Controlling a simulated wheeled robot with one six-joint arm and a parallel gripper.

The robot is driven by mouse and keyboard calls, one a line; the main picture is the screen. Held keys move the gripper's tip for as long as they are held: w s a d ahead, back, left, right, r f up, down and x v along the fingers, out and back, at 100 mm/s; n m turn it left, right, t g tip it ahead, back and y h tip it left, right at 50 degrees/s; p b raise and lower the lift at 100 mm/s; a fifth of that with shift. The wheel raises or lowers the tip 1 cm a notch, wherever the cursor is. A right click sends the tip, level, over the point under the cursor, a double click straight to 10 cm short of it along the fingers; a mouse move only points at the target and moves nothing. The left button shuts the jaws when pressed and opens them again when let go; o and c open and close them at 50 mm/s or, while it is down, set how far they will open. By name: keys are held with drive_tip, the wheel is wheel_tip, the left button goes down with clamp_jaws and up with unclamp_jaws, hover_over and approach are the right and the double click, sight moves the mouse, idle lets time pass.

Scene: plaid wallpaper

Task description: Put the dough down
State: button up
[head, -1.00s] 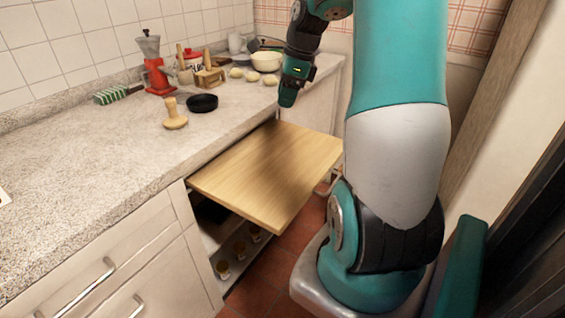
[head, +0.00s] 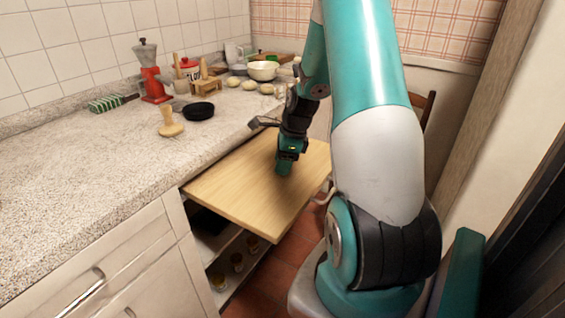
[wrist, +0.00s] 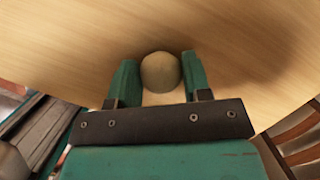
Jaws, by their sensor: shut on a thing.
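The dough is a pale beige ball (wrist: 160,72) between the two green fingers in the wrist view. My gripper (wrist: 160,78) is shut on it, with a finger against each side. In the head view my gripper (head: 284,168) points down over the pull-out wooden board (head: 240,195), near its middle. The dough is hidden behind my gripper there. I cannot tell whether the dough touches the board.
The board is bare around my gripper. On the counter stand a red grinder (head: 152,80), a wooden press (head: 170,122), a black dish (head: 199,111), a white bowl (head: 262,71) and several dough balls (head: 249,85). Small jars (head: 237,262) sit in the open cabinet below.

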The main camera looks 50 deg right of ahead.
sight(294, 167)
drive_tip(key=o, duration=0.9)
drive_tip(key=shift+f, duration=0.1)
drive_tip(key=p+v, duration=0.1)
drive_tip(key=v, duration=1.1)
drive_tip(key=w+a+r+n+y, duration=0.1)
drive_tip(key=a+r+n, duration=0.2)
drive_tip(key=a+n, duration=0.75)
drive_tip(key=w+a+r+n, duration=0.1)
drive_tip(key=a+r+n, duration=0.2)
drive_tip(key=a+n, duration=0.75)
drive_tip(key=s+a+r+n+g, duration=0.1)
drive_tip(key=s+a+n, duration=0.6)
drive_tip(key=a, duration=0.2)
drive_tip(key=s+a+n+g+y, duration=0.1)
drive_tip(key=s+a+n, duration=0.6)
drive_tip(key=a, duration=0.3)
drive_tip(key=shift+r+n, duration=0.3)
drive_tip(key=shift+r, duration=0.05)
